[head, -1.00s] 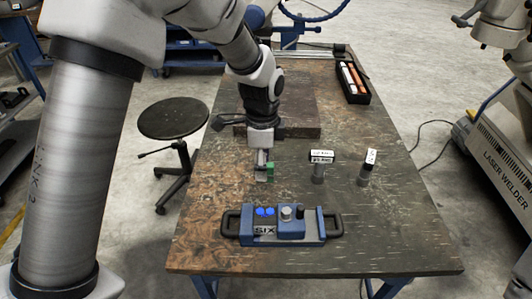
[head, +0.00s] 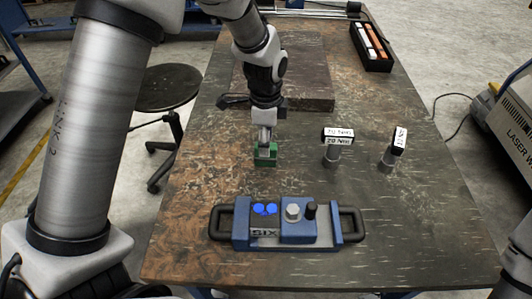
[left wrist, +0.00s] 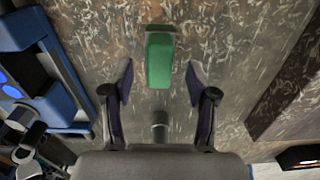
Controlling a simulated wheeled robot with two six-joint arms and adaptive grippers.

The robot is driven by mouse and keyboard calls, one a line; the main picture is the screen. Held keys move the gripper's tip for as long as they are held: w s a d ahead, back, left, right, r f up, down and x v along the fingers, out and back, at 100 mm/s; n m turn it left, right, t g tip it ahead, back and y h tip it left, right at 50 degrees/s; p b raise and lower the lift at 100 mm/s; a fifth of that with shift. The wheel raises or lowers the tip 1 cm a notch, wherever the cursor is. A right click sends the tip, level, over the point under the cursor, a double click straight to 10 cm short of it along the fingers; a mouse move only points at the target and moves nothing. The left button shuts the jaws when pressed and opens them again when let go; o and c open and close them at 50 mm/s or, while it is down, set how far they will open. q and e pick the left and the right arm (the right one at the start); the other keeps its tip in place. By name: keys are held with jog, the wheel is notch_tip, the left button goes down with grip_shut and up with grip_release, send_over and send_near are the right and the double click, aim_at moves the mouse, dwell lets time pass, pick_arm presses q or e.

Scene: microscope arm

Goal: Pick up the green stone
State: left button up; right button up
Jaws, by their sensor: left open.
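The green stone (head: 265,157) is a small green block on the worn table. In the left wrist view the green stone (left wrist: 159,60) lies ahead of the fingers, centred between them. My left gripper (head: 265,140) is right at the stone in the head view and partly covers it. In the left wrist view the left gripper (left wrist: 158,82) is open, with a finger to each side and bare gaps to the stone. I cannot tell the exact height of the fingertips. My right gripper is not seen.
A blue device with black handles (head: 287,223) lies in front of the stone. Two small labelled stands (head: 333,147) (head: 392,150) are to the right. A dark slab (head: 290,86) lies behind, and a black tray (head: 371,47) is at the back right.

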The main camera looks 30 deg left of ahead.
pick_arm(q)
notch_tip(320, 180, down, 3)
jog(key=shift+f, duration=0.1)
jog(key=shift+w+f, duration=0.1)
jog(key=shift+f, duration=0.2)
jog(key=shift+r, duration=0.1)
grip_shut()
notch_tip(320, 180, up, 10)
jog(key=shift+f, duration=0.1)
